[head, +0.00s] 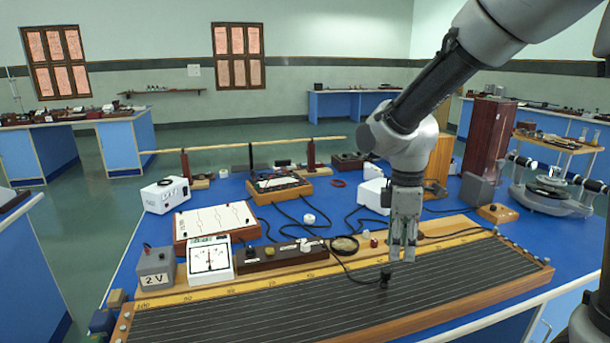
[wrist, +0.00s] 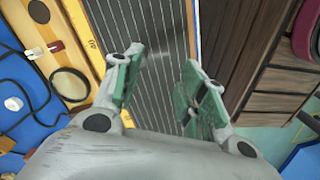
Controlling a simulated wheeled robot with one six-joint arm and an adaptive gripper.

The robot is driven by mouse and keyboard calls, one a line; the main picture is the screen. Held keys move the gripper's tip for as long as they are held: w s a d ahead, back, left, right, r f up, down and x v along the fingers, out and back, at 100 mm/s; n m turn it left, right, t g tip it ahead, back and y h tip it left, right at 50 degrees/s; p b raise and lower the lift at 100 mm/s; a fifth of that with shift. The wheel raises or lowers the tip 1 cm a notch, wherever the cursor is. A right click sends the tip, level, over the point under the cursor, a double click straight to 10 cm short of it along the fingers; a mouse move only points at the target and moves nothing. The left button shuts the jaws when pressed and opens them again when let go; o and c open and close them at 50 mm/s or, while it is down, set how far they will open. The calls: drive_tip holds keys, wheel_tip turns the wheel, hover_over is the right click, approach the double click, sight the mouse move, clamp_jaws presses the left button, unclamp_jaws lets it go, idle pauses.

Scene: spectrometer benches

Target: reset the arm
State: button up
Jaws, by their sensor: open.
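My gripper (head: 402,252) points straight down over the long wired board (head: 300,290) at the front of the blue bench. In the wrist view my gripper (wrist: 160,90) shows its two green-padded fingers apart, with nothing between them. The dark, lined surface of the board (wrist: 150,35) lies below the fingers. My arm bends down from the upper right in the head view. A small black jockey (head: 386,276) stands on the board just left of and below the fingertips, and the gripper does not hold it.
A meter (head: 210,258), a grey 2 V box (head: 156,267) and a white-topped circuit board (head: 215,222) stand left on the blue bench (head: 330,205). A round magnifier (head: 344,245) and loose black cables lie behind the board. A spectrometer (head: 550,195) and tall brown box (head: 487,138) stand right.

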drive_tip(key=s+d+r+m+t, duration=0.5)
drive_tip(key=s+d+r+m, duration=0.7)
drive_tip(key=s+d+m, duration=0.3)
drive_tip(key=shift+s+d+r+m, duration=0.15)
drive_tip(key=shift+s+d+m, duration=0.25)
drive_tip(key=shift+d, duration=0.85)
